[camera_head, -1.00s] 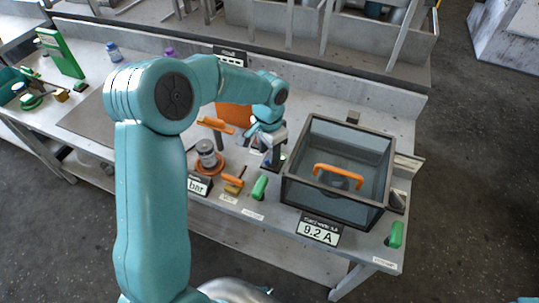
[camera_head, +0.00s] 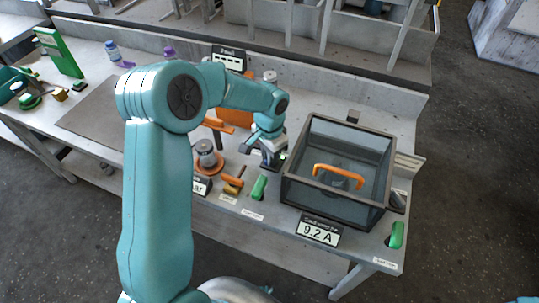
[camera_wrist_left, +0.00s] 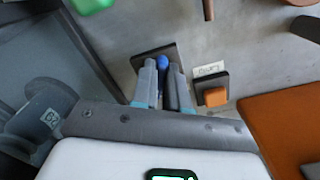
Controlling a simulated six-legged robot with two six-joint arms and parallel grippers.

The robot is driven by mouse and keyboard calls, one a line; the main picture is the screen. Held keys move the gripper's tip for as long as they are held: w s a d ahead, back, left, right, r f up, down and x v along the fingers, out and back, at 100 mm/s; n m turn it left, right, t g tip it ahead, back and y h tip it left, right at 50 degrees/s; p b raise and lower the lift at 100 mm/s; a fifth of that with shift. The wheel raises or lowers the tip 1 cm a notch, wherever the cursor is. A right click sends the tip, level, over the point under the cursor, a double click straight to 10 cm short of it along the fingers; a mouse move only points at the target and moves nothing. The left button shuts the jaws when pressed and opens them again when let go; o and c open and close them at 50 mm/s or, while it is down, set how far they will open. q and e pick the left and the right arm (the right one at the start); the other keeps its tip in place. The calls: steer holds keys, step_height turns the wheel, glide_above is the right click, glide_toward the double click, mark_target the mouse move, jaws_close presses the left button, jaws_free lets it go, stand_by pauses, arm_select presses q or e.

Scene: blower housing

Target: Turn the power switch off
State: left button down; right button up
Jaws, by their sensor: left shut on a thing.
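A blue-tipped switch lever (camera_wrist_left: 163,62) stands on a dark plate (camera_wrist_left: 171,52) in the left wrist view. My left gripper (camera_wrist_left: 164,70) is shut on it, with one finger on each side of the blue tip. I cannot read a label that names this switch. In the head view my left gripper (camera_head: 271,160) is low over the bench, just left of the dark glass-sided box, and hides the lever. My right gripper is not in view.
The glass-sided box (camera_head: 300,150) with an orange handle (camera_head: 338,176) is close by. A display (camera_head: 319,231) reads 9.2 A. Green handles (camera_head: 258,187) sit along the front edge. An orange square button (camera_wrist_left: 215,96) is beside the lever.

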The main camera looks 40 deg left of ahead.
arm_select(q)
steer(key=shift+n+b, duration=1.1)
steer(key=shift+n, duration=0.4)
steer(key=n+b, duration=0.1)
steer(key=n, duration=0.1)
steer(key=shift+d+n, duration=0.15)
steer(key=shift+n, duration=0.15)
steer(key=n+b, duration=0.2)
steer(key=n, duration=0.1)
steer(key=shift+d, duration=0.15)
steer(key=shift+w+d+r+n+b, duration=0.1)
steer(key=shift+n+b, duration=0.25)
steer(key=shift+n, duration=1.45)
steer(key=c, duration=1.4)
jaws_free()
steer(key=shift+o, duration=1.3)
steer(key=shift+d+r, duration=0.1)
